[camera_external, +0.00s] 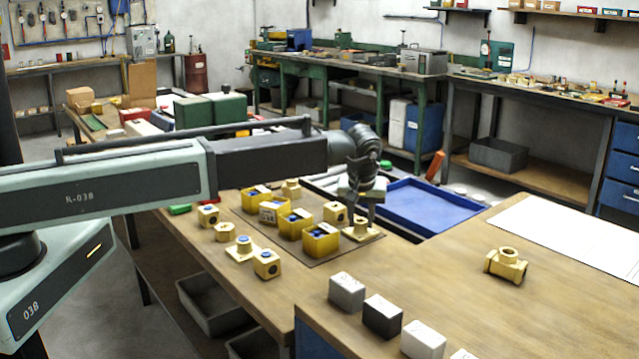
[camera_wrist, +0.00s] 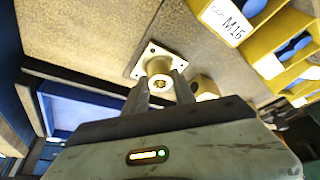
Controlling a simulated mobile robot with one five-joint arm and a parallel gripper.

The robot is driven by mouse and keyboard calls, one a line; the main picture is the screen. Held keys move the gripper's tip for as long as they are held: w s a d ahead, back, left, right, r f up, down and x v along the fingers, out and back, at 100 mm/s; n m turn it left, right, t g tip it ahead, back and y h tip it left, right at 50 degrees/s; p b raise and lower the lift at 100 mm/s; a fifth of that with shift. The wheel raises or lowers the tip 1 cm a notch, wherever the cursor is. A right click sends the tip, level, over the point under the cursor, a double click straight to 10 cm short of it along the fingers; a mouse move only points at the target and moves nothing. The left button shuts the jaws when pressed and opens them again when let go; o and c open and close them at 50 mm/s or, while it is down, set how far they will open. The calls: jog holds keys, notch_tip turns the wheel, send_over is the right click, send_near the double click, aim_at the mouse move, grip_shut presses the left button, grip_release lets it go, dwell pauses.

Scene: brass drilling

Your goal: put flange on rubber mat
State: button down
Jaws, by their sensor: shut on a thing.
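The brass flange (camera_external: 362,233) has a square plate with corner holes and a round hub. It also shows in the wrist view (camera_wrist: 159,64). My gripper (camera_external: 364,216) points down from above, its two fingers shut on the hub. In the wrist view the fingers (camera_wrist: 161,82) lie on either side of it. The dark rubber mat (camera_external: 318,263) lies on the wooden bench, and the flange is at its right end. I cannot tell whether the plate touches the surface. The mat also shows in the wrist view (camera_wrist: 184,30).
Yellow bins (camera_external: 320,240) with blue contents stand on the mat, left of the flange. A brass block (camera_external: 335,213) is close beside it. A blue tray (camera_external: 415,205) lies behind. A brass tee fitting (camera_external: 506,263) and several metal blocks (camera_external: 383,315) stand on the bench at right.

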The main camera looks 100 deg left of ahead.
jog(key=shift+f, duration=0.2)
jog(key=c, duration=1)
grip_release()
jog(key=shift+r, duration=0.1)
jog(key=shift+c, duration=0.2)
jog(key=p+v, duration=1.1)
jog(key=v, duration=0.1)
jog(key=shift+r, duration=0.1)
